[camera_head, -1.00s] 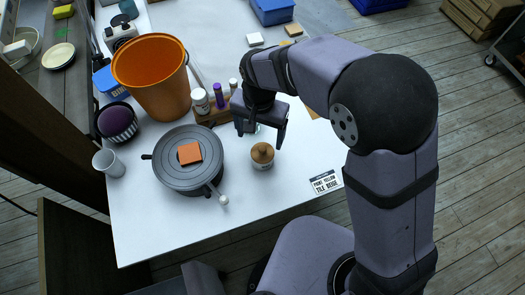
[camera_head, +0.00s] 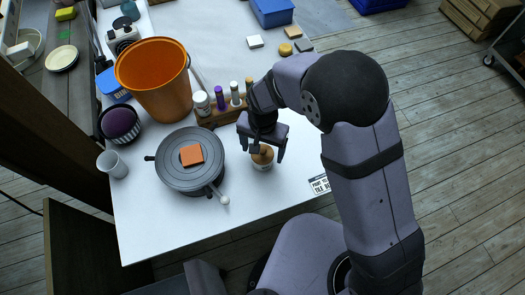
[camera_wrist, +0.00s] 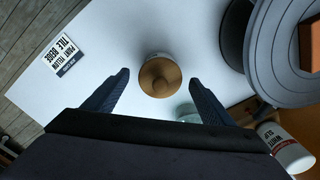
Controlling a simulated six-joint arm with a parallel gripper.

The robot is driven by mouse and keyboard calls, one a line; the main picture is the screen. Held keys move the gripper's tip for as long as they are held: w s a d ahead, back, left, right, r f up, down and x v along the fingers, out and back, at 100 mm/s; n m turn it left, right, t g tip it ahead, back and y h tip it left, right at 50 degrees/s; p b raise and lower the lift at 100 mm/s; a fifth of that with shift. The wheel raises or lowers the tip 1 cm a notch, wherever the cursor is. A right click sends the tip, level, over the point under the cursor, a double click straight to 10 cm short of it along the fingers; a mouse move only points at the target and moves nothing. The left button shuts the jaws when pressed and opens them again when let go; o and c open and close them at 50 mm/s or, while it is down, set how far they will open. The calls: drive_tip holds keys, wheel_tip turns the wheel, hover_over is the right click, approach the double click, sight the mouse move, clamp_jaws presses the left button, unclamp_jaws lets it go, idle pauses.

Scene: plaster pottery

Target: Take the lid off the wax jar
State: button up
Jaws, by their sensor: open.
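The wax jar (camera_head: 265,165) stands upright on the white table, a small pale jar with its round wooden lid (camera_head: 262,152) seated on top. In the wrist view the lid (camera_wrist: 160,77) shows from above, with a small knob at its middle. My gripper (camera_head: 262,156) is open and points down over the jar. In the wrist view the two fingertips of my gripper (camera_wrist: 159,78) are apart, with the lid between and just ahead of them. I cannot tell whether a finger touches the lid. The jar's body is mostly hidden under the lid in the wrist view.
A grey banding wheel (camera_head: 178,176) with an orange tile (camera_head: 191,155) stands left of the jar. A wooden rack (camera_head: 218,116) of bottles is behind it. A label card (camera_head: 320,184) lies to the right. The table in front of the jar is clear.

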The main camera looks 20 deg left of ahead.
sight(262, 150)
drive_tip(key=shift+f, duration=0.25)
drive_tip(key=c, duration=1.1)
drive_tip(key=shift+c, duration=0.2)
drive_tip(key=shift+r, duration=0.15)
drive_tip(key=shift+r+b, duration=1.2)
drive_tip(key=shift+r, duration=3.6)
